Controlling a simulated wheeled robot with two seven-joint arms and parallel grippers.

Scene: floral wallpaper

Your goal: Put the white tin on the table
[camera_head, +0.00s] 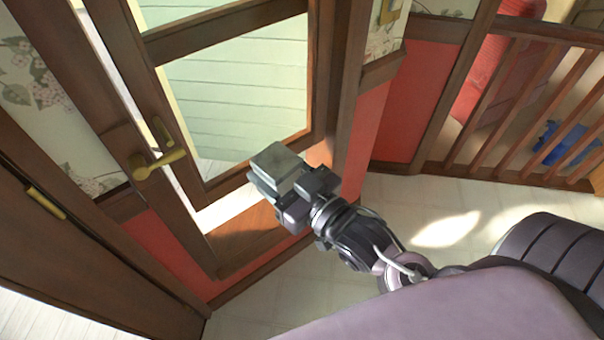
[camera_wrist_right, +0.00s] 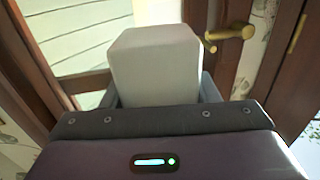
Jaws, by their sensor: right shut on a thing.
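My right gripper (camera_head: 287,182) is shut on the white tin (camera_head: 276,161), a pale grey-white box shape. In the head view the tin is held up in front of the glazed wooden door. In the right wrist view the tin (camera_wrist_right: 155,65) stands out beyond the gripper (camera_wrist_right: 157,95), between its two fingers; its lower part is hidden by the gripper body. My left gripper is not in view. No table shows in either view.
The wooden door (camera_head: 230,185) with a brass handle (camera_head: 157,163) is close by the tin. Red and floral walls flank it. A wooden railing (camera_head: 530,105) stands at the upper right, with a blue object (camera_head: 566,143) behind it. The pale tiled floor (camera_head: 400,205) is clear.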

